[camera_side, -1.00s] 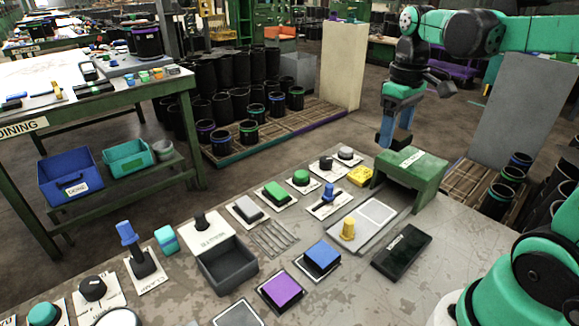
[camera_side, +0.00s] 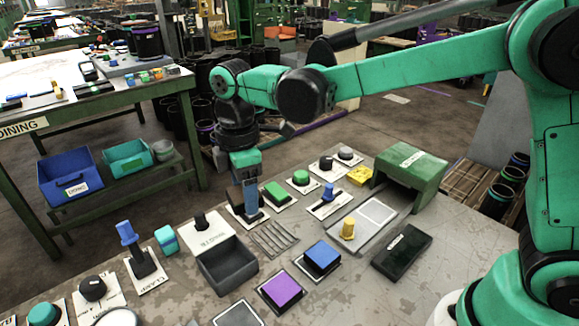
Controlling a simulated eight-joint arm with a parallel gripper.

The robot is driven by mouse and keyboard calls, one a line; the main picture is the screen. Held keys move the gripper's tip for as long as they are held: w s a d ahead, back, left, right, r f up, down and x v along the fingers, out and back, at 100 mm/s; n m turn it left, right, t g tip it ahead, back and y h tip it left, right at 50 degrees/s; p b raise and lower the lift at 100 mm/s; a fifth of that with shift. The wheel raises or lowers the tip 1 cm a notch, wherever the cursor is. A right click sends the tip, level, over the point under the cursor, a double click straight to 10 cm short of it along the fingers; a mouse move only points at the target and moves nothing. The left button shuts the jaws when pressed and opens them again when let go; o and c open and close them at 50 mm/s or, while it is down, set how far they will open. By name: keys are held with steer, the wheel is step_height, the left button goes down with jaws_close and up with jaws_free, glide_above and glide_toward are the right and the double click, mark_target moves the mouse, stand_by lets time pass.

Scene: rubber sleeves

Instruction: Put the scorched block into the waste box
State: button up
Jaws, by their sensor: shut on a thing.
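My gripper (camera_side: 248,204) points down above the back row of plates, left of the green block. It is shut on a small dark block (camera_side: 238,211), which looks like the scorched block; the fingers partly hide it. The dark grey open-topped box (camera_side: 227,272) stands nearer the camera, slightly left of the gripper, and looks empty. Its pale lid (camera_side: 207,235) stands open at the back, with lettering too small to read surely and a black knob. I take this to be the waste box. The gripper is behind its right rear corner, apart from it.
A grey slotted grille (camera_side: 273,239) lies right of the box. Purple (camera_side: 281,292) and blue (camera_side: 321,257) blocks sit in front. A green block (camera_side: 275,192) is just right of my gripper. A blue lever (camera_side: 130,238) stands left. A green housing (camera_side: 410,170) stands back right.

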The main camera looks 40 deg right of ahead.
steer(key=shift+s+a+f+n, duration=0.2)
steer(key=shift+a+f+n, duration=0.25)
steer(key=shift+a+f, duration=0.65)
steer(key=shift+s+a+f+n, duration=0.15)
steer(key=shift+a+f+n, duration=0.5)
steer(key=shift+f, duration=0.7)
steer(key=shift+s+a+f+n, duration=0.2)
steer(key=shift+a+f+n, duration=0.1)
steer(key=shift+a+f, duration=0.85)
steer(key=shift+d+f, duration=0.1)
steer(key=shift+d, duration=0.1)
steer(key=o, duration=1.3)
steer(key=shift+o, duration=0.2)
step_height(320, 180, up, 7)
